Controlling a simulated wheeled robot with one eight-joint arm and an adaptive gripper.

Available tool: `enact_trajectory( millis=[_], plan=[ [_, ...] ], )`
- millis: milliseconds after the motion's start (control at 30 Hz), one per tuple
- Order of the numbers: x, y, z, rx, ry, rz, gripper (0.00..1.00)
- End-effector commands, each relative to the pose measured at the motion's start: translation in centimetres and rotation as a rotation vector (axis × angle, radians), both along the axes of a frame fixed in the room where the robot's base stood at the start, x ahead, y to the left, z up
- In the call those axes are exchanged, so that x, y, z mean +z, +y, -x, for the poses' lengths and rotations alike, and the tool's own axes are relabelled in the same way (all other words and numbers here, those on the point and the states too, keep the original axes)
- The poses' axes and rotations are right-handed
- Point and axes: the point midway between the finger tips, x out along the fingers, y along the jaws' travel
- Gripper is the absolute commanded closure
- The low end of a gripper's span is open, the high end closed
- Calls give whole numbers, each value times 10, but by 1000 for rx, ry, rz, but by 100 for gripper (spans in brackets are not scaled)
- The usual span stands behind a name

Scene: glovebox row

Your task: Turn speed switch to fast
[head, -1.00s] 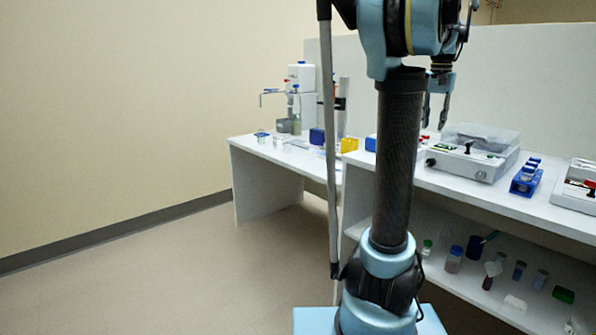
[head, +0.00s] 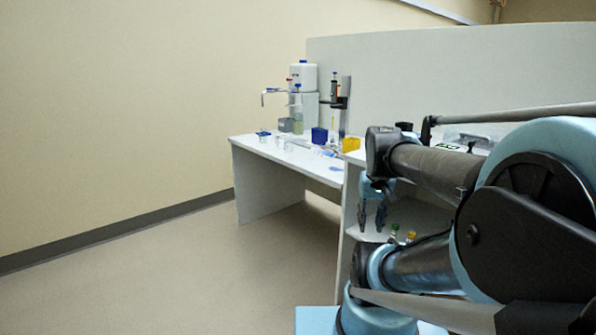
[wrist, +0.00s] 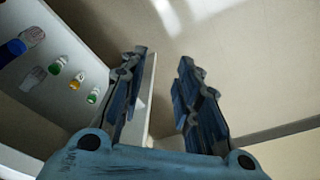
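My gripper (head: 371,226) hangs fingers-down in front of the near bench's lower shelf, at its left end. In the wrist view its two fingers (wrist: 163,60) are apart with nothing between them, over the floor, so it is open and empty. The speed switch cannot be made out in either current view. Only part of a pale device with a clear lid (head: 468,131) shows on the near bench behind my arm; its front and any knobs are hidden. My gripper is left of and below it, not touching it.
Several capped vials (wrist: 75,82) lie or stand on the lower shelf (wrist: 25,85). The floor at left (head: 180,280) is clear.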

Motion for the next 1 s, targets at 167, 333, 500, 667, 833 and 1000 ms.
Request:
enact_trajectory(
  millis=[167, 333, 500, 667, 833, 1000],
  plan=[
    [-43, 14, 27, 71, -15, 2, 70],
    [-58, 18, 36, 95, -21, 3, 70],
    [-58, 18, 36, 96, -21, 3, 70],
    [-37, 13, 24, 65, -16, 2, 70],
    [20, -5, -10, -21, 3, 0, 70],
    [81, -33, -49, -120, 24, -6, 70]
  ],
)
